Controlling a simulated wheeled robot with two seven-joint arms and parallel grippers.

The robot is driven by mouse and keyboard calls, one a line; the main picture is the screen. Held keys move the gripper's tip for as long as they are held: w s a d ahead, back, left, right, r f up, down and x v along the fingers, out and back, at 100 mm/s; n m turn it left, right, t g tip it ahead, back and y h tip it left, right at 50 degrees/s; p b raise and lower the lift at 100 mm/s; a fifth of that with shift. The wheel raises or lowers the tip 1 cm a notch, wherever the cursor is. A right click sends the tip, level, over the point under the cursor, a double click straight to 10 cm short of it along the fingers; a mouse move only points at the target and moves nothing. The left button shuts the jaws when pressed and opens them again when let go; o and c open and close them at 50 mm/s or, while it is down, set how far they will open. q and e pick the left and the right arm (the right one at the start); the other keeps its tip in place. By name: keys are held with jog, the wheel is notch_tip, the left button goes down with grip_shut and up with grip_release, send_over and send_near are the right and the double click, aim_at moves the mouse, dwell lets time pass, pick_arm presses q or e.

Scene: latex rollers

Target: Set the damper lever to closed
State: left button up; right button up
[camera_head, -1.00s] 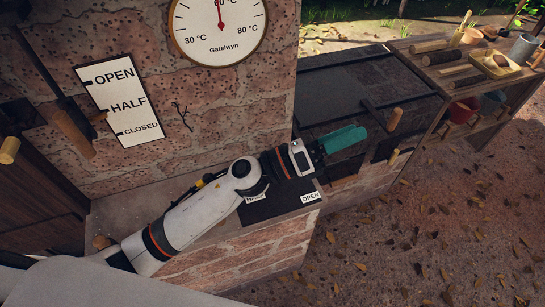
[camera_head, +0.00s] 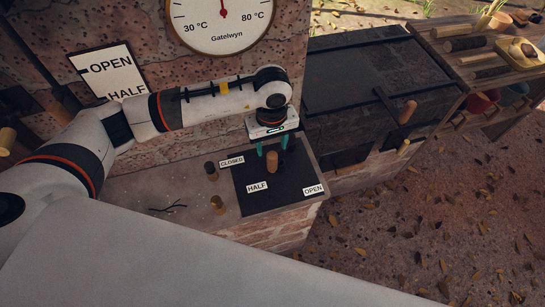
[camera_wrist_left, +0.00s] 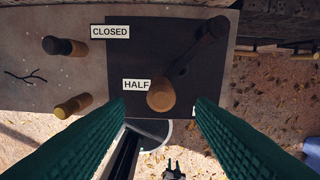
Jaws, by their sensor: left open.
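The damper lever shows as a wooden knob (camera_head: 272,162) standing above a dark plate (camera_head: 244,184) labelled CLOSED, HALF and OPEN. In the left wrist view the knob (camera_wrist_left: 161,95) is just right of the HALF label (camera_wrist_left: 136,85), with CLOSED further up and left. The lever's exact lean is hard to tell. My left gripper (camera_head: 272,148) is open and points down over the plate. Its green fingers (camera_wrist_left: 161,104) lie on either side of the knob, with gaps visible in the wrist view.
A brick wall with a dial (camera_head: 221,22) and an OPEN/HALF sign (camera_head: 108,72) rises behind. A wooden handle (camera_head: 407,112) projects at the right.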

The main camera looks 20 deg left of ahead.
aim_at(272, 162)
pick_arm(q)
notch_tip(272, 162, down, 9)
jog(key=shift+r+p, duration=0.15)
jog(key=shift+p, duration=0.7)
grip_shut()
